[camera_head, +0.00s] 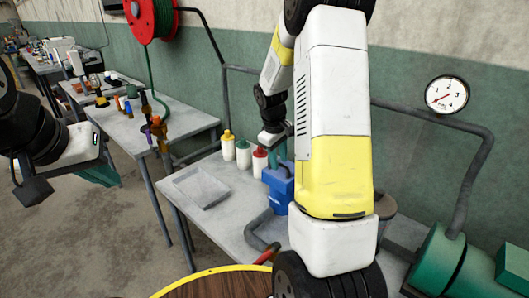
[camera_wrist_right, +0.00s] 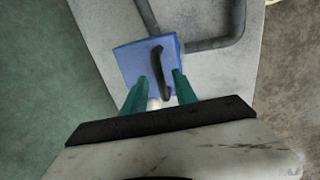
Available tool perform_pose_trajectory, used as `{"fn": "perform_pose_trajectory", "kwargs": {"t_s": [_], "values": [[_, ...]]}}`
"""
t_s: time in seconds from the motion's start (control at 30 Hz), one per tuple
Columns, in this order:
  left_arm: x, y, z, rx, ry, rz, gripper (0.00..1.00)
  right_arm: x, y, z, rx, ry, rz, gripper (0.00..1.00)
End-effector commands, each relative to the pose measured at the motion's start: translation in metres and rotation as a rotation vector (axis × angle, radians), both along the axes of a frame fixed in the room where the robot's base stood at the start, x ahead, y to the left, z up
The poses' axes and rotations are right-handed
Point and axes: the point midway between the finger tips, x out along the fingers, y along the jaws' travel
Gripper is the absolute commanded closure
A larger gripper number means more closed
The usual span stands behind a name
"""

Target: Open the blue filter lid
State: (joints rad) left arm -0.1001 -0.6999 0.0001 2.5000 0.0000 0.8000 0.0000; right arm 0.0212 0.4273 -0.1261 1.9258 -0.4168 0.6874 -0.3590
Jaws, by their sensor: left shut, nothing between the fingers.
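The blue filter (camera_head: 279,190) is a blue box standing on the grey table, partly hidden behind my right arm in the head view. In the right wrist view its blue lid (camera_wrist_right: 134,60) lies flat, apparently closed, with a curved black handle (camera_wrist_right: 159,66) on top. My right gripper (camera_wrist_right: 159,76) is over the lid with its green fingers apart, one on each side of the handle's near end. I cannot tell how far the fingertips are above the lid. My left gripper (camera_head: 101,174) is shut and empty, far left of the filter.
A shallow grey tray (camera_head: 201,187) and several bottles with coloured caps, including a white one with a yellow cap (camera_head: 228,146), stand left of the filter. A grey pipe (camera_head: 257,232) runs beside it. A green motor-like cylinder (camera_head: 440,262) is at the right.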

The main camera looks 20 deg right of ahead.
Motion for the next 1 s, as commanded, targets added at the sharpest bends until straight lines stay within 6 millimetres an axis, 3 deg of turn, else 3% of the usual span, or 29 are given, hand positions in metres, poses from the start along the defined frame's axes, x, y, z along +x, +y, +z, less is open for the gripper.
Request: {"fn": "perform_pose_trajectory", "kwargs": {"t_s": [0.23, 0.4, 0.43, 1.0], "values": [[0.0000, 0.0000, 0.0000, 0.000, 0.000, 0.000, 1.00, -0.0001, -0.0004, -0.0015, 0.000, 0.000, -0.001, 0.66], [0.0000, 0.0000, 0.0000, 0.000, 0.000, 0.000, 1.00, -0.0001, -0.0004, -0.0013, 0.000, 0.000, -0.001, 0.97], [0.0000, 0.0000, 0.0000, 0.000, 0.000, 0.000, 1.00, -0.0001, -0.0004, -0.0013, 0.000, 0.000, -0.001, 1.00], [0.0000, 0.0000, 0.0000, 0.000, 0.000, 0.000, 1.00, -0.0001, -0.0004, -0.0010, 0.000, 0.000, -0.001, 1.00]]}}
